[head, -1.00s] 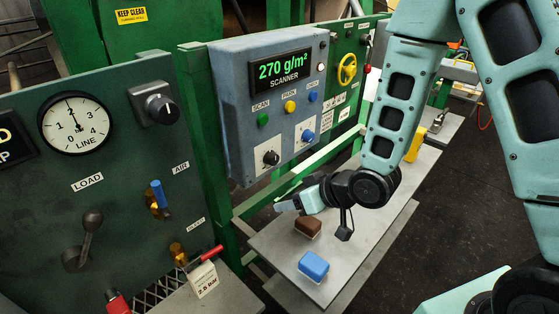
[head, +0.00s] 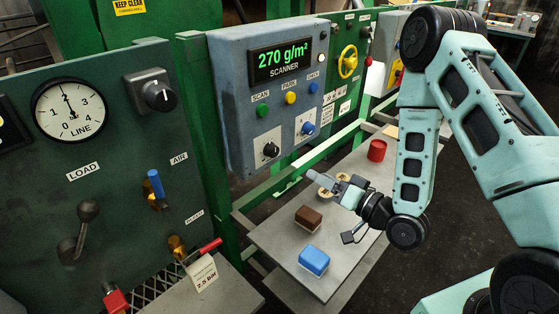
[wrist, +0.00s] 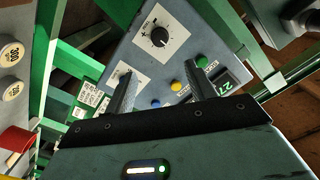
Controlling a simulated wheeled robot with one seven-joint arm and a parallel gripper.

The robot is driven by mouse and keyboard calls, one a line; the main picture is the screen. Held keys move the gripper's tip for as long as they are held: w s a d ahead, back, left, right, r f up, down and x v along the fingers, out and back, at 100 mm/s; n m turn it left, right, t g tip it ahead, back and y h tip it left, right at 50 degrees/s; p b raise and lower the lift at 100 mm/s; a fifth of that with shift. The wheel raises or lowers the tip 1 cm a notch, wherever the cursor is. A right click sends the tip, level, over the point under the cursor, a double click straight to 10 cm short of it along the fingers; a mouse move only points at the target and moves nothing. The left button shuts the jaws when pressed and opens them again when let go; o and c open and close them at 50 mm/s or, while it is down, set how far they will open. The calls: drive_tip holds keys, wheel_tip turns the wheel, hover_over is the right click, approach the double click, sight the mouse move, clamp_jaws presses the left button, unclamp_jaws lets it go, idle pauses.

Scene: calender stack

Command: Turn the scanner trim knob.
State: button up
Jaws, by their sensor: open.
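The scanner box (head: 228,90) is blue-grey and its display reads 270 g/m². Low on its front are a black knob (head: 271,150) and a blue knob (head: 308,128), each on a white plate. My gripper (head: 318,180) is open and empty, below and right of both knobs, apart from the box and above the bench. In the wrist view the black knob (wrist: 159,36) shows beyond and between the fingers; the other white plate is partly hidden behind the left finger.
Green, yellow and blue buttons (head: 290,98) sit above the knobs. A green rail (head: 290,170) runs below the box. The bench (head: 345,255) carries a brown block (head: 309,217), a blue block (head: 314,260) and a red cylinder (head: 377,150). The left panel has a gauge (head: 69,109).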

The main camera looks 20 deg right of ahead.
sight(276, 152)
drive_tip(key=b+x, duration=0.5)
drive_tip(key=x, duration=0.8)
drive_tip(key=shift+w+a+r+b, duration=0.1)
drive_tip(key=shift+w+a+b, duration=0.1)
drive_tip(key=shift+b, duration=0.15)
drive_tip(key=shift+w+a, duration=0.25)
drive_tip(key=shift+w, duration=0.2)
drive_tip(key=c, duration=1)
